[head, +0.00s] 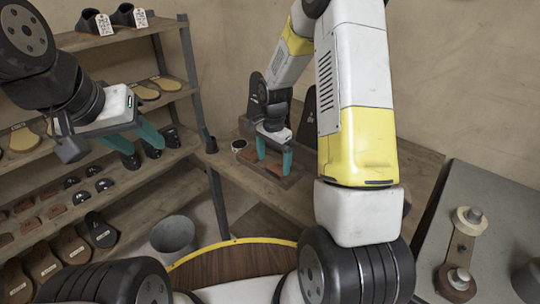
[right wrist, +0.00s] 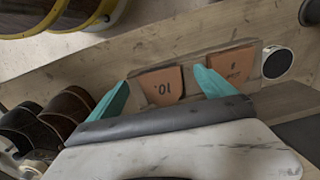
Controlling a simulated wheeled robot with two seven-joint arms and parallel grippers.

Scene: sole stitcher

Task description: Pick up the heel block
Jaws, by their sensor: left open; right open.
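Two orange-brown marked pieces, one (right wrist: 162,90) reading "10" and one (right wrist: 230,64) further right, lie on a wooden board on the bench in the right wrist view. Small dark heel-shaped blocks (head: 104,184) stand in rows on the left shelves. I cannot tell which piece is the heel block. My right gripper (head: 273,165) is open and empty over the bench, and its fingers show in the right wrist view (right wrist: 162,78), with the "10" piece seen between them. My left gripper (head: 146,150) is open and empty in front of the shelf.
The wooden bench (head: 325,200) runs along the wall, with a small round cup (head: 238,146) left of the right gripper. A grey bucket (head: 173,236) stands below the shelves. A grey machine (head: 492,198) is at the right. Shelf posts (head: 190,75) border the left arm's space.

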